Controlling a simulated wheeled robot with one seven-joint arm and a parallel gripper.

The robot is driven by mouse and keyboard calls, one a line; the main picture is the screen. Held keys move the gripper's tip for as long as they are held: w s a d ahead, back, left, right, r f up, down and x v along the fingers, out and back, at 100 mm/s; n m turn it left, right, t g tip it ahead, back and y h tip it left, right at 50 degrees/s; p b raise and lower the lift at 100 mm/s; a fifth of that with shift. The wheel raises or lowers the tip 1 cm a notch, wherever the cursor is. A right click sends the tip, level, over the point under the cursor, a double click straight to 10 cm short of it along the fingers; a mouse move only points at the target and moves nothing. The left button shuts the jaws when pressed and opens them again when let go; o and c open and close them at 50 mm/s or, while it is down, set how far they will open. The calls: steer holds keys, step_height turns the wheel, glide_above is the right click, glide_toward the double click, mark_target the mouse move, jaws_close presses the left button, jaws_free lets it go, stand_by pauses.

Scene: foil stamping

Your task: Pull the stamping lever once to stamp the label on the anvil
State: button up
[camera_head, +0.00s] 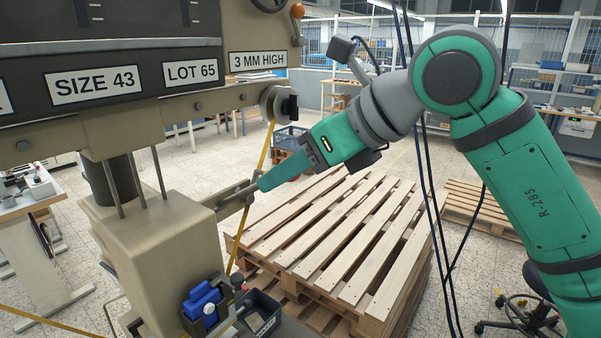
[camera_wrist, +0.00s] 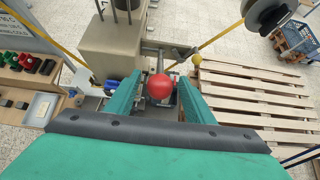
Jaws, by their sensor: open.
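A red ball knob (camera_wrist: 160,87) appears between my gripper's two green fingers in the wrist view. I cannot tell how far beyond the fingertips it lies, and its shaft is mostly hidden. My gripper (camera_wrist: 161,78) is open. In the head view my gripper (camera_head: 262,184) is beside the beige column of the stamping press (camera_head: 160,245), pointing left and slightly down. A metal bracket (camera_head: 236,192) on the press lies close to the fingertips. I cannot make out the anvil or the label clearly.
A wooden pallet stack (camera_head: 345,240) stands right of the press. A blue clamp-like part (camera_head: 203,302) and a dark bin (camera_head: 262,313) sit at the press base. A yellow strip (camera_head: 264,155) runs down from a roller (camera_head: 279,104). A yellow ball (camera_wrist: 197,59) is near the bracket.

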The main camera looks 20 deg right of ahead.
steer(key=c, duration=1.2)
steer(key=f, duration=0.1)
steer(key=s+f, duration=0.1)
steer(key=d+f, duration=0.1)
steer(key=shift+s+d, duration=0.1)
steer(key=shift+s, duration=0.15)
steer(key=shift+f, duration=0.1)
steer(key=shift+s+d+f, duration=0.2)
steer(key=shift+s+f, duration=0.05)
steer(key=shift+f, duration=0.5)
steer(key=shift+s+d+f, duration=0.2)
steer(key=shift+s+f, duration=0.05)
steer(key=shift+f, duration=0.55)
